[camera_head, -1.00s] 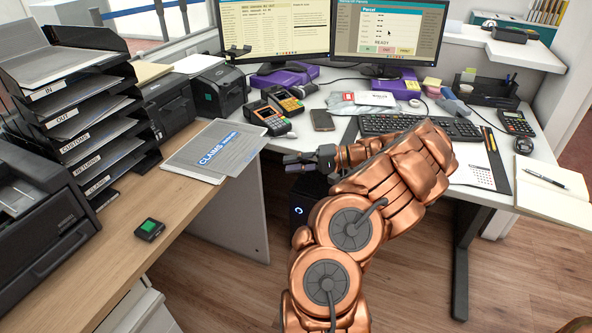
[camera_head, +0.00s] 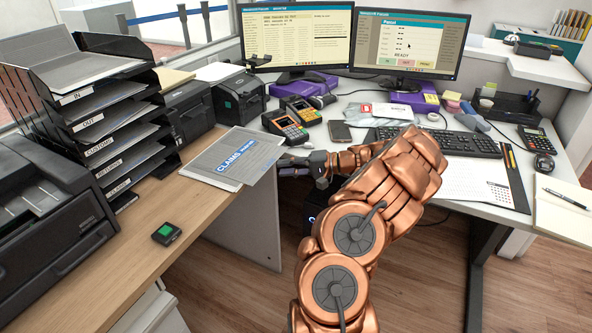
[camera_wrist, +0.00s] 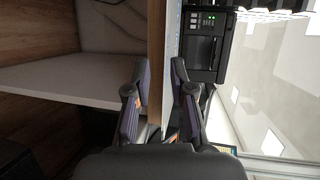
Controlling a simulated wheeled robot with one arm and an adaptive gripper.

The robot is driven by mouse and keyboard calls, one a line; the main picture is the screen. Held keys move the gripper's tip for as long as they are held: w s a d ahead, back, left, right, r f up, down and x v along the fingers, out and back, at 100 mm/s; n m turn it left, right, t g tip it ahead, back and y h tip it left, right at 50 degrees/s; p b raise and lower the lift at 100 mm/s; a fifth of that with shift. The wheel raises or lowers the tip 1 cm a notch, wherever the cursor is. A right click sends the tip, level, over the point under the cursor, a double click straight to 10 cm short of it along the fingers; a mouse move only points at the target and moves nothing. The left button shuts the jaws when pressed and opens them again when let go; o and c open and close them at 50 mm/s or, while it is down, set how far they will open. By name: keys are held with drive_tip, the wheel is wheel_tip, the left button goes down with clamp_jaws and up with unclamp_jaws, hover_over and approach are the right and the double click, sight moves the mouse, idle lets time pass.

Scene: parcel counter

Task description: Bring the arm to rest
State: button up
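My copper-coloured arm is bent in front of the desk. My gripper (camera_head: 287,165) points left in the head view, at the gap between the wooden counter and the white desk, close to the right corner of the claims folder (camera_head: 232,157). I cannot tell whether it touches the folder. In the wrist view my gripper (camera_wrist: 160,75) shows two dark fingers standing apart, with nothing held between them. A brown board edge shows behind the gap.
The white desk holds card terminals (camera_head: 284,124), a phone (camera_head: 340,131), a keyboard (camera_head: 445,141) and two monitors. Floor is clear at lower right.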

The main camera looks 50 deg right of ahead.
sight(271, 165)
drive_tip(key=shift+w+a+b, duration=0.2)
drive_tip(key=shift+w+a, duration=0.1)
drive_tip(key=shift+w, duration=0.65)
drive_tip(key=shift+w+a+b, duration=0.2)
drive_tip(key=shift+w+a, duration=0.1)
drive_tip(key=shift+w, duration=0.65)
drive_tip(key=shift+c, duration=0.4)
clamp_jaws()
